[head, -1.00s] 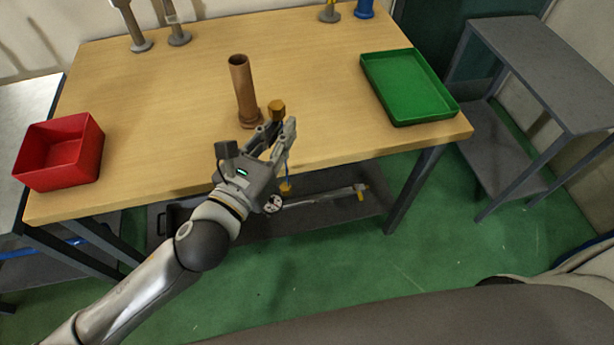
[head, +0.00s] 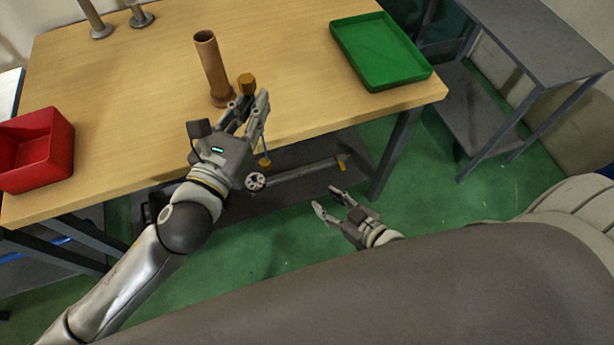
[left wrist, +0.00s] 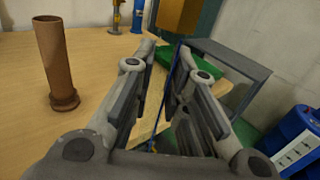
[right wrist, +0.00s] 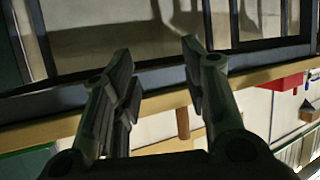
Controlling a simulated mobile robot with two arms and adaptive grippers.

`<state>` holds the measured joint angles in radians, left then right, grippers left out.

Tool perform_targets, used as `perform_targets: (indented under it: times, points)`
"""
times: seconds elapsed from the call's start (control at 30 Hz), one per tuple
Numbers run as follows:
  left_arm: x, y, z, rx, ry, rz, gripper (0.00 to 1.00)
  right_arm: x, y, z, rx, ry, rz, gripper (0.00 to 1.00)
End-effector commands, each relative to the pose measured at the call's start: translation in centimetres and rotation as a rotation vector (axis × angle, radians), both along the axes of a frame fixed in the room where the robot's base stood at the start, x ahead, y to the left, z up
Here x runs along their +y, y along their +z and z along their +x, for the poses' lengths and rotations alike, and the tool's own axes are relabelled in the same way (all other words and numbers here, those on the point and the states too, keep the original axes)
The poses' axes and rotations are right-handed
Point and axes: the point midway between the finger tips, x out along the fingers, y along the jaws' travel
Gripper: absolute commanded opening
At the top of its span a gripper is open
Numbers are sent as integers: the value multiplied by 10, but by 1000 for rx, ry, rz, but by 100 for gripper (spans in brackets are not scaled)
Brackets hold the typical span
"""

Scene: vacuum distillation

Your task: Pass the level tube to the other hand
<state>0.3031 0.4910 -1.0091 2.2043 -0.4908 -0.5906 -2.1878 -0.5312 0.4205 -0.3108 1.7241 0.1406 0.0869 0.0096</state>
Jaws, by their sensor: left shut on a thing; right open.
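The level tube has a thin blue stem (head: 265,149) with a brass block (head: 247,84) at its top and a smaller brass end below. My left gripper (head: 253,110) is shut on it and holds it upright near the table's front edge. In the left wrist view, the blue stem (left wrist: 171,80) runs between the fingers, with the brass block (left wrist: 180,14) above them. My right gripper (head: 328,202) is open and empty, lower and to the right of the tube, in front of the table. Its spread fingers (right wrist: 160,80) show nothing between them in the right wrist view.
A brown cylinder (head: 211,68) stands on the wooden table (head: 290,60) just behind my left gripper. A red bin (head: 40,150) is at the left and a green tray (head: 383,50) at the right. A grey shelf unit (head: 540,45) stands further right.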

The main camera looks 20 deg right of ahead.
Motion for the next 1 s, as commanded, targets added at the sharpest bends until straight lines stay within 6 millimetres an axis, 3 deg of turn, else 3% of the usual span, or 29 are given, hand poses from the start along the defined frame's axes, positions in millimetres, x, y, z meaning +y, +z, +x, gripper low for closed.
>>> perform_targets:
  times: [0.03,0.2,0.3,0.43,0.67,1.0]
  points:
    - [0,0,0,-1,0,-1,0,9,24,2,-44,22,25,41]
    - [0,0,0,-1,0,-1,0,36,100,3,-176,88,114,41]
    - [0,0,0,-1,0,-1,0,49,137,0,-238,120,160,41]
    - [0,0,0,-1,0,-1,0,59,172,-5,-291,149,203,41]
    - [0,0,0,-1,0,-1,0,68,193,-6,-326,166,234,41]
    - [0,1,0,-1,0,-1,0,90,194,30,-329,165,235,41]
